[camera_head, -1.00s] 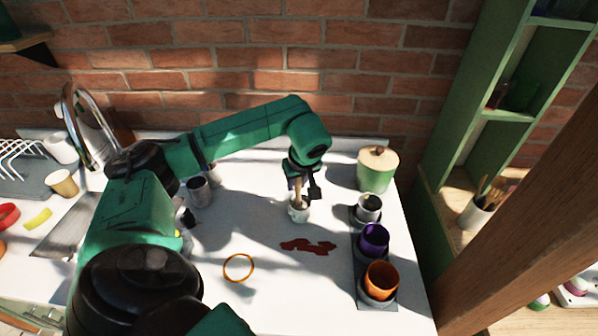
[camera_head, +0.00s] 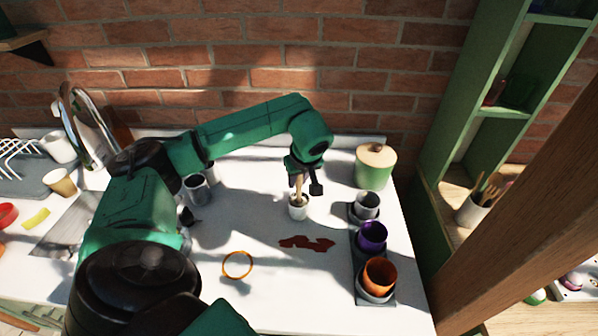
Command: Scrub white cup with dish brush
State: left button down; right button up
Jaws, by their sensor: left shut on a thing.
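The white cup (camera_head: 298,211) stands upright on the white counter, in front of my left gripper. My left gripper (camera_head: 299,179) points down above the cup and is shut on the dish brush (camera_head: 299,188). The brush's wooden handle shows between the jaws, and its lower end goes down into the cup's opening. The bristles are hidden inside the cup. My right gripper is not in view.
A dark tray (camera_head: 359,285) at right holds a grey cup (camera_head: 366,204), a purple cup (camera_head: 371,237) and an orange cup (camera_head: 379,276). A green canister (camera_head: 375,167) stands behind.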

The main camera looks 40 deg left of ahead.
pick_arm(q)
notch_tip(320, 180, up, 11)
jog(key=p, duration=0.8)
jog(key=shift+r+p, duration=0.15)
jog(key=shift+p, duration=0.25)
jog(key=shift+f, duration=0.2)
